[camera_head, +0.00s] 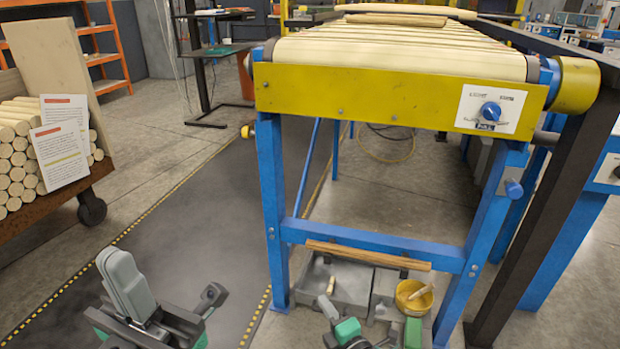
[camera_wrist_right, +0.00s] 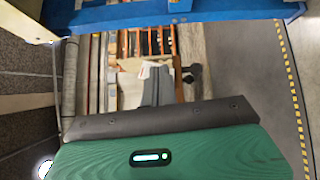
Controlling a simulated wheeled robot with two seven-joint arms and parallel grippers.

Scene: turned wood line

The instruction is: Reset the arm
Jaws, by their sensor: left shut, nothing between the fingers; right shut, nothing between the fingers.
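My left gripper (camera_head: 118,265) is in the lower left of the head view, above the dark floor mat. Its two grey fingers lie together and point up the picture, with nothing between them. My right gripper (camera_wrist_right: 157,72) shows in the right wrist view as grey fingers held together beyond its dark bar and green body. They hold nothing. In the head view, green and dark parts of my right arm (camera_head: 347,330) show at the bottom edge, in front of the conveyor's foot. Most of that arm is cut off by the frame.
A conveyor (camera_head: 400,95) with a yellow end plate and blue legs stands ahead, carrying pale wood pieces. A wooden bar (camera_head: 368,255) lies across its lower rail. A yellow bowl (camera_head: 413,297) stands below. A cart of dowels (camera_head: 25,165) is at left. The mat (camera_head: 200,200) is clear ahead.

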